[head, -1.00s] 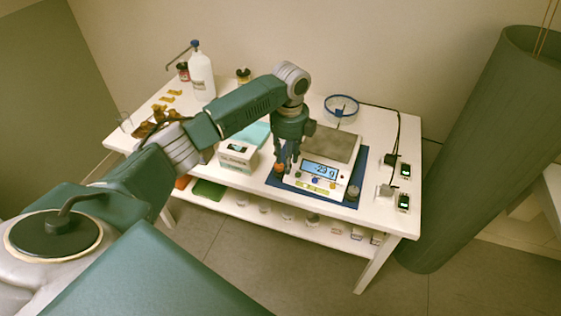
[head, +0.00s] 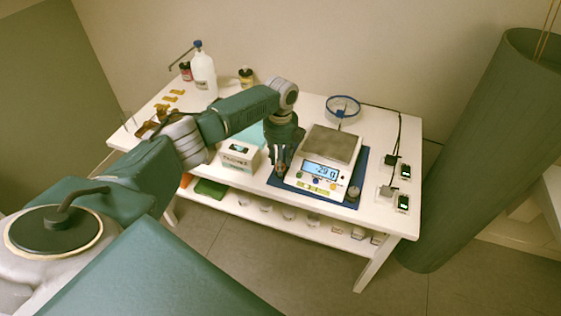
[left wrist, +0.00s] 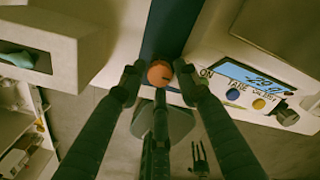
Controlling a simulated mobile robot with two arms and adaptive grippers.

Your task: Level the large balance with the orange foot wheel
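The large balance (head: 336,143) stands on a blue mat (head: 361,162) on the white table, with its lit display (head: 320,172) facing front. Its orange foot wheel (left wrist: 160,74) is at the balance's left front corner and shows between my fingertips in the left wrist view. My left gripper (head: 280,170) points down at that corner, hiding much of the wheel in the head view. In the left wrist view its fingers (left wrist: 159,82) flank the wheel closely; whether they press on it I cannot tell. A dark foot wheel (left wrist: 287,116) is at the other front corner. My right gripper is not in view.
A white box (head: 238,155) stands close left of the gripper. A blue-rimmed round dish (head: 343,106) is behind the balance. Small lit devices (head: 403,202) and cables are at the right. A white bottle (head: 203,72) is at the back left. A lower shelf holds small jars.

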